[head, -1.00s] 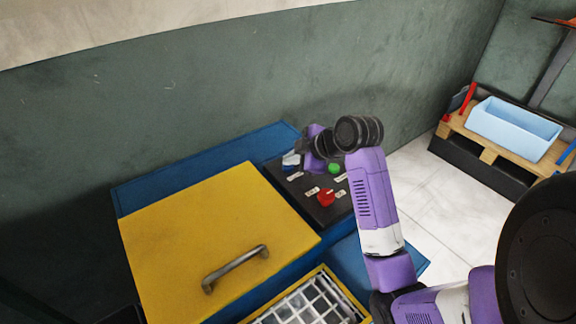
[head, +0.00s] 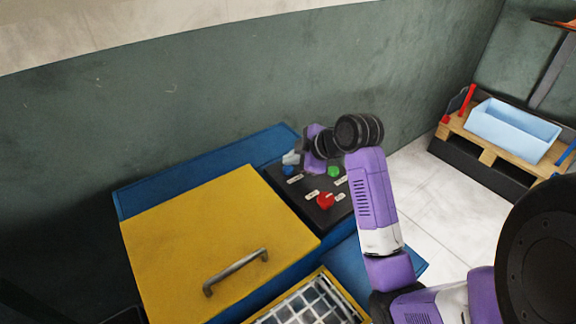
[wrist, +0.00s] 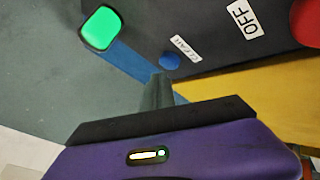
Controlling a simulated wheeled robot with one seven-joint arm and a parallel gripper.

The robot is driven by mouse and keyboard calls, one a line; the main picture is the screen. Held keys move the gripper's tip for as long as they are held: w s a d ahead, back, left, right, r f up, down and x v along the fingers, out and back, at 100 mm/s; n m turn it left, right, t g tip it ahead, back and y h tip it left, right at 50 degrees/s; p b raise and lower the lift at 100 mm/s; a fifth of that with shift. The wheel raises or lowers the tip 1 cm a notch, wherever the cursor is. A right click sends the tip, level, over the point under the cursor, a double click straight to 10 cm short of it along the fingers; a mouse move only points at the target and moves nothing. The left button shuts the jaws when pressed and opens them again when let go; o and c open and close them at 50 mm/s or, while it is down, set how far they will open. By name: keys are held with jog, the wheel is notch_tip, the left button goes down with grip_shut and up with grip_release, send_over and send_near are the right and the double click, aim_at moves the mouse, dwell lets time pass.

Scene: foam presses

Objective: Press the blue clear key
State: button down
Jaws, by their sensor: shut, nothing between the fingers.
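The blue clear key (wrist: 170,62) is a small round button on the dark panel, beside a white label reading CLEAR (wrist: 182,48). In the head view the blue key (head: 289,170) shows at the panel's left part, partly by my fingers. My gripper (wrist: 159,84) is shut and empty. Its fingertips end just short of the blue key in the wrist view, and I cannot tell whether they touch it. In the head view my gripper (head: 292,157) is just behind the key, at the panel's far left edge.
A green key (head: 333,172) and a red knob (head: 325,201) are on the same panel (head: 296,193). A yellow lid (head: 200,230) with a metal handle (head: 236,272) lies to the left. A grid tray (head: 310,305) is in front. A dark green wall (head: 200,120) stands behind.

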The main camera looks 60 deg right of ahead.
aim_at(291, 170)
jog(key=shift+r, duration=0.2)
notch_tip(291, 170, up, 5)
jog(key=p, duration=0.4)
jog(key=shift+f, duration=0.1)
dwell(1.0)
